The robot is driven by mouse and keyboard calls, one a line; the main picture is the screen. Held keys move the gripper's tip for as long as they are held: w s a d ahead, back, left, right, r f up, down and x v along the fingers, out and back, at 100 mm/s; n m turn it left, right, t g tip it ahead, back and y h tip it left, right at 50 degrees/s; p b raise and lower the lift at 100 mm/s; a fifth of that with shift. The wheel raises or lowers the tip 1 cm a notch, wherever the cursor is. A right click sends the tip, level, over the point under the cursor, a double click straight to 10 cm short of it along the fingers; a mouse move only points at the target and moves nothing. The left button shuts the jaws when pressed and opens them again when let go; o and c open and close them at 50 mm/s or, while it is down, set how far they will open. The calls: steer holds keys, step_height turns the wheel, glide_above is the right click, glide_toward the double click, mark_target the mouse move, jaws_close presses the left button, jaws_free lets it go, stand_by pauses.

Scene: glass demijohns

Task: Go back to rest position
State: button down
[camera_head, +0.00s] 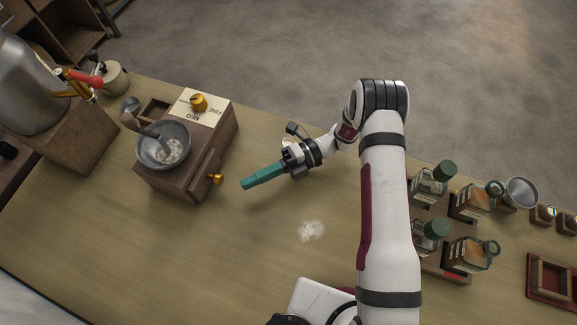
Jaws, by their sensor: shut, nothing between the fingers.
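My white arm reaches up from the bottom of the head view and bends back to the left. My gripper (246,184) ends in long teal fingers that are shut, with nothing between them. They point left and hang over the wooden table (130,240). The fingertips are a short way right of a wooden grinder box (190,175) and apart from it. The box carries a grey bowl (163,145) with pale contents, a dark crank and a small brass drawer knob (216,180).
A pale powder patch (311,230) lies on the table below my gripper. Glass bottles with green tops (436,228) stand in a wooden rack at right, near a metal funnel (521,191). A large metal vessel (25,85) stands at left. The table's front middle is clear.

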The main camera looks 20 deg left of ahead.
steer(key=v, duration=0.9)
steer(key=shift+w, duration=0.2)
steer(key=shift+w+d+r, duration=0.1)
steer(key=shift+d+r, duration=0.05)
steer(key=shift+r, duration=0.1)
steer(key=s+d+r+n+t+h, duration=0.2)
steer(key=d+r+n+h, duration=0.15)
steer(key=r+n, duration=0.3)
steer(key=s+d+r+n+t+h, duration=0.25)
steer(key=d+r+n, duration=0.2)
steer(key=r, duration=0.35)
steer(key=s+d+r+n+t+h, duration=0.2)
steer(key=s+d+n+t+h, duration=0.2)
steer(key=s+d+n+t, duration=0.3)
steer(key=s+d+n, duration=0.3)
steer(key=s+n, duration=0.1)
steer(key=s, duration=0.1)
